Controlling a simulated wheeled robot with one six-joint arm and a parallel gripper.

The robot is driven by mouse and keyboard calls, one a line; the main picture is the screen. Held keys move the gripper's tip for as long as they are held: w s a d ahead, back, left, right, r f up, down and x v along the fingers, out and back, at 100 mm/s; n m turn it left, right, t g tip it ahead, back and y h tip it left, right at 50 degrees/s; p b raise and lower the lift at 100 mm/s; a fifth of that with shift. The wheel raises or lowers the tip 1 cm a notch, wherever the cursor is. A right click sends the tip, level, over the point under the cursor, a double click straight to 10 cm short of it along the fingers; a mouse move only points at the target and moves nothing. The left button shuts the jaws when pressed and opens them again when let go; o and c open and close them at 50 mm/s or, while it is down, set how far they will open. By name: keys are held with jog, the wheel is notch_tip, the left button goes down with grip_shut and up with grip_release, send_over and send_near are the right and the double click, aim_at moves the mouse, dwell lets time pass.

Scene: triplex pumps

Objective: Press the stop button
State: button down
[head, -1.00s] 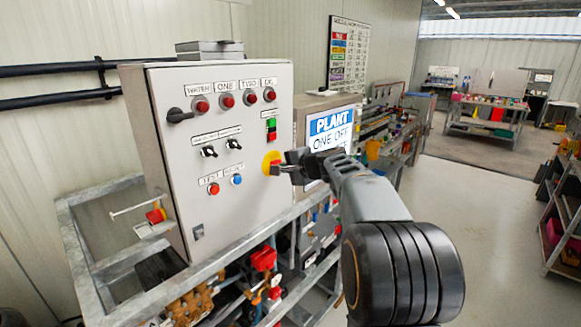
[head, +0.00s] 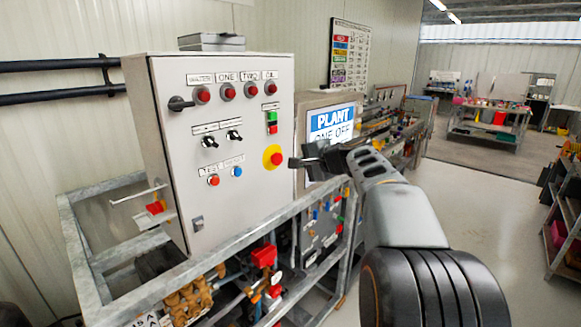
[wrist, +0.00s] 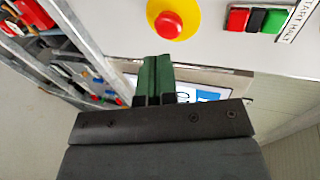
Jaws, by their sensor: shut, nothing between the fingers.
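A grey control cabinet (head: 240,185) stands on a metal frame. On its front, near the right edge, is a red mushroom button on a yellow disc (head: 265,158). It also shows at the top of the wrist view, a red cap (wrist: 168,25) on yellow. Above it in the head view is a switch with a green and a red button (head: 272,122). In the wrist view this switch (wrist: 257,19) has a label that appears to read START HALT. My gripper (head: 293,162) is shut and empty, just right of the mushroom button and apart from it. I cannot tell whether any button is pushed in.
Other cabinet controls are red lamps (head: 228,93), black knobs (head: 234,136), a small red button (head: 213,180) and a blue button (head: 237,171). A PLANT sign (head: 331,122) stands behind my gripper. Frame rails (head: 290,214) run below.

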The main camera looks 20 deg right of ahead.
jog(key=v, duration=0.6)
jog(key=shift+s+d+b, duration=0.2)
jog(key=shift+d+b, duration=0.15)
jog(key=shift+b, duration=0.1)
jog(key=s+a+f+n+g+h, duration=0.1)
jog(key=s+f+n+g, duration=0.15)
jog(key=f, duration=0.55)
jog(key=s+a+f+n+g+h, duration=0.1)
jog(key=s+a+f+n+g, duration=0.2)
jog(key=f, duration=0.4)
jog(key=s+a+f+n+g+h, duration=0.3)
jog(key=s+a+f+n, duration=0.5)
jog(key=s, duration=0.6)
notch_tip(320, 180, down, 3)
jog(key=a, duration=0.3)
jog(key=shift+r+g, duration=0.15)
jog(key=shift+g, duration=0.2)
